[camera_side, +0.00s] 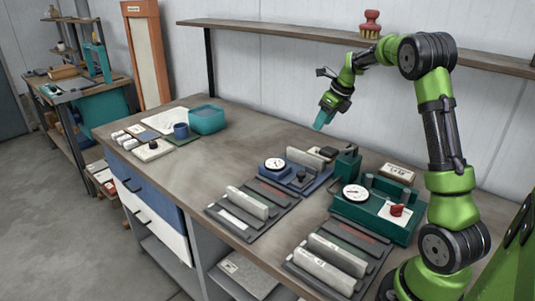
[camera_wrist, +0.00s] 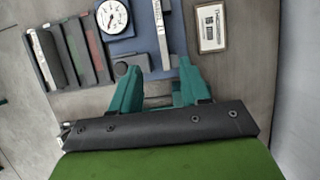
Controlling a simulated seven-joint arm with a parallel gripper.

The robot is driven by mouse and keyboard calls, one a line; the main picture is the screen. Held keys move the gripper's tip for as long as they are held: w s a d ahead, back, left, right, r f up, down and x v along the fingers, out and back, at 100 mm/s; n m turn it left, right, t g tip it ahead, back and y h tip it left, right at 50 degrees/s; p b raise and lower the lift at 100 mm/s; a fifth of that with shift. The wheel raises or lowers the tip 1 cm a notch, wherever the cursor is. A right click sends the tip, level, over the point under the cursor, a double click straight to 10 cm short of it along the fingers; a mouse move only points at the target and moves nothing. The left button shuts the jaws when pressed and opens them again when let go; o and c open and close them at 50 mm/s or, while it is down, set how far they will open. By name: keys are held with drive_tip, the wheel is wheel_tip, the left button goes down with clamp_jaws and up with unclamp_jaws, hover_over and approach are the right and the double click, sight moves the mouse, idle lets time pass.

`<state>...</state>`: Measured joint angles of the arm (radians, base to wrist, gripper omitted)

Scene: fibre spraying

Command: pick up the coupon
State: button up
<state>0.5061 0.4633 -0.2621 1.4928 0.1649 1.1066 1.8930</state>
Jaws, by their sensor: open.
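Several flat bars that could be coupons are in view, and I cannot tell which one is meant. A light grey bar (camera_side: 304,159) lies across the blue dial device (camera_side: 270,177); the wrist view shows this lettered bar (camera_wrist: 161,35) ahead of my fingers. More bars stand in a dark slotted rack (camera_side: 222,226), among them a pale bar (camera_side: 247,202); in the wrist view a pale bar (camera_wrist: 48,58) is at far left. My gripper (camera_side: 322,120) is in the air above and behind the blue device. Its teal fingers (camera_wrist: 160,88) are apart with nothing between them.
A second rack with pale bars (camera_side: 324,262) stands at the bench front. A green dial device with a red knob (camera_side: 397,210) is beside my arm. A framed card (camera_wrist: 211,27) lies to the right. The bench middle is clear.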

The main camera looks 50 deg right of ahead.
approach(305, 154)
drive_tip(key=x, duration=0.5)
drive_tip(key=shift+x, duration=2.6)
drive_tip(key=shift+d, duration=0.15)
clamp_jaws()
